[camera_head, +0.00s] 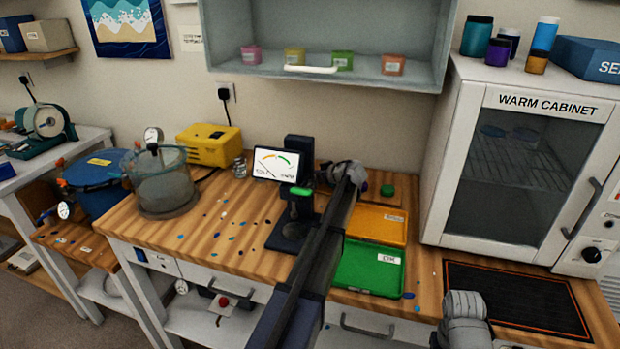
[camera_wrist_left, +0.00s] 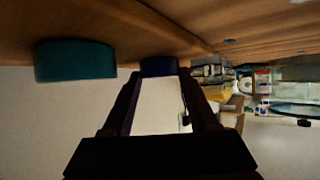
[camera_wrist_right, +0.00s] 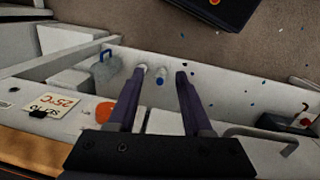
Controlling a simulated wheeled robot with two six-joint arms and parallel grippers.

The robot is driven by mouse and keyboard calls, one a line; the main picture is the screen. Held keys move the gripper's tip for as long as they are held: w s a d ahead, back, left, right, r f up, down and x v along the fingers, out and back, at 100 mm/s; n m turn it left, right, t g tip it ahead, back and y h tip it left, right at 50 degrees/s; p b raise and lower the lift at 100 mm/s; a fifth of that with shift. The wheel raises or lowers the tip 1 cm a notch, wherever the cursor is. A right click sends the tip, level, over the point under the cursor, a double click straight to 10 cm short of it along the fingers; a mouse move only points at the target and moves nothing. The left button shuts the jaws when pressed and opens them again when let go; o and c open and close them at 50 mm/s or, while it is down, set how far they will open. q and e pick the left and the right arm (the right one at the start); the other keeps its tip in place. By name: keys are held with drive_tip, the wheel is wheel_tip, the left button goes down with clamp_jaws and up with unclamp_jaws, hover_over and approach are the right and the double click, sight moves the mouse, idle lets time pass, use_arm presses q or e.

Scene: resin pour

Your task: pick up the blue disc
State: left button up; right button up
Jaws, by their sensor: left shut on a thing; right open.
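The blue disc (camera_wrist_left: 158,66) looks dark blue-purple and sits between the fingertips of my left gripper (camera_wrist_left: 158,73), which is shut on it. In the head view the disc shows as a small dark patch (camera_head: 361,188) beside my left gripper (camera_head: 350,180), at the back of the wooden bench. Whether the disc still touches the bench is unclear. A green disc (camera_head: 387,191) stands just to the right; it looks teal in the left wrist view (camera_wrist_left: 75,61). My right gripper (camera_wrist_right: 160,74) is open and empty, above the floor and lower shelf area.
An orange tray (camera_head: 398,222) and a green tray (camera_head: 350,278) lie in front of the discs. A dial gauge stand (camera_head: 290,245) is left of my left arm. The warm cabinet (camera_head: 450,215) stands to the right, with a black mat (camera_head: 510,295) before it.

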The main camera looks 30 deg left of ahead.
use_arm(q)
drive_tip(key=shift+s+a, duration=0.1)
drive_tip(key=shift+a, duration=0.3)
